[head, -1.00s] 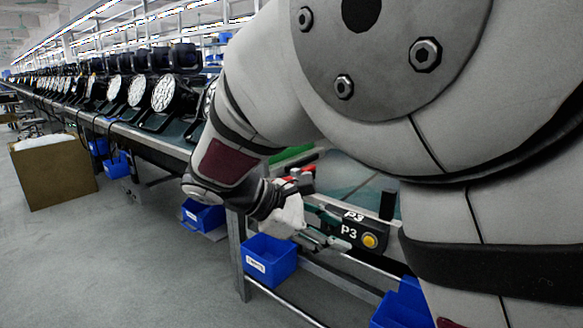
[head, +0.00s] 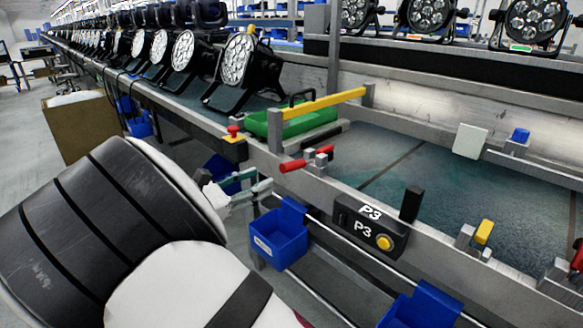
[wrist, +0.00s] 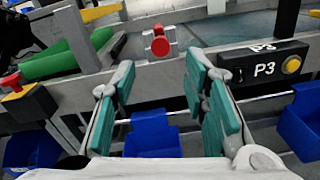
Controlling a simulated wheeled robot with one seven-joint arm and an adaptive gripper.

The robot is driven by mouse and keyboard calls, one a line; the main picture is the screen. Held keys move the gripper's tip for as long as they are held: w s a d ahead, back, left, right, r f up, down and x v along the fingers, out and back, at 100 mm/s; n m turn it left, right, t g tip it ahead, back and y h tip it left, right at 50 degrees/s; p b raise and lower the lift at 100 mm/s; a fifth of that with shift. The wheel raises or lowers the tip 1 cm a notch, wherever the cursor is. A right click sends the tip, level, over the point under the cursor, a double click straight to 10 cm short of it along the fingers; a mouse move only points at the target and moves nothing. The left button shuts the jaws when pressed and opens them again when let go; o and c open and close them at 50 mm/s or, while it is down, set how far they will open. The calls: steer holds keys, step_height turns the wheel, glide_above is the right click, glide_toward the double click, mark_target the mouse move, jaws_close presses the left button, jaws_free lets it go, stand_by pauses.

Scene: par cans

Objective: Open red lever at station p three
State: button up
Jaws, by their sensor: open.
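The red lever (head: 306,160) sits on a grey clamp on the front rail of the line, just left of the P3 box. In the wrist view the red lever (wrist: 160,45) points toward the camera, seen between and beyond the fingertips. The P3 station box (head: 369,232) is black with a yellow button; it also shows at the right of the wrist view (wrist: 268,66). My gripper (head: 250,186) is open and empty, with green finger pads, in front of the rail and left of the lever. It does not touch the lever. In the wrist view my gripper (wrist: 160,88) has its fingers spread.
A red button (head: 233,131) and a green tray (head: 295,122) under a yellow bar (head: 325,103) lie left of the lever. Blue bins (head: 279,236) hang below the rail. A black post (head: 412,204) stands by the P3 box. Par cans (head: 240,62) line the conveyor.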

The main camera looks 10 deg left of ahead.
mark_target(289, 167)
steer(key=b+x, duration=0.2)
steer(key=x, duration=0.8)
steer(key=shift+w+d+b, duration=0.15)
steer(key=shift+b, duration=0.2)
steer(key=shift+c, duration=0.6)
jaws_close()
